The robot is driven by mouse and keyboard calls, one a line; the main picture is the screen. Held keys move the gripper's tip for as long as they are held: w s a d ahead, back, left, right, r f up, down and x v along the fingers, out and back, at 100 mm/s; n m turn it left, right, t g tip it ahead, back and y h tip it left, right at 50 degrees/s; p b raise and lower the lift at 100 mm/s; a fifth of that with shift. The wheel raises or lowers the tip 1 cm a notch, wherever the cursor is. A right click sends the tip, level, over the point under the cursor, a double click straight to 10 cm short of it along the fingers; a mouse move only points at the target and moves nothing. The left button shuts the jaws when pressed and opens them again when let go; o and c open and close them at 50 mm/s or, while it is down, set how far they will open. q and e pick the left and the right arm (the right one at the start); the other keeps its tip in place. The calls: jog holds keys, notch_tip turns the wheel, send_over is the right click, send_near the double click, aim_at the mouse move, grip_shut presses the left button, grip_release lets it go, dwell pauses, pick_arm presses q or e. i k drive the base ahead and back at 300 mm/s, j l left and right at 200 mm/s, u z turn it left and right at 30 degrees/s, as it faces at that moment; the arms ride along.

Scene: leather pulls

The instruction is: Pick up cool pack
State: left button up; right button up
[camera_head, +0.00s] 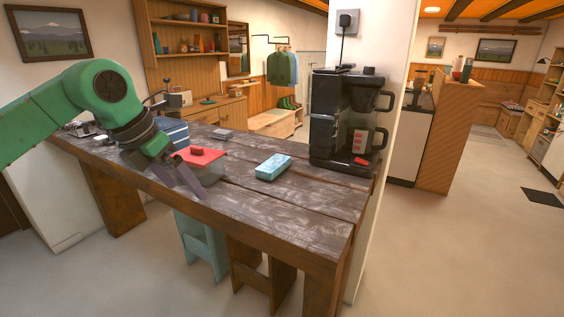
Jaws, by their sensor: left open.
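The cool pack (273,167) looks like a light blue, patterned block. It lies flat on the dark wooden table (255,205), right of the middle and in front of the coffee maker. My left gripper (188,191) comes in from the left on a green arm. It hangs tilted down over the table, left of the cool pack and apart from it. Its fingers are open, and I see nothing held between them. My right gripper is not in view.
A blue striped item (172,131) is behind that. A black coffee maker (345,120) stands at the table's right end. The table's front right is clear.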

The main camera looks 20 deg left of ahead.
aim_at(270, 169)
jog(key=i, duration=1.15)
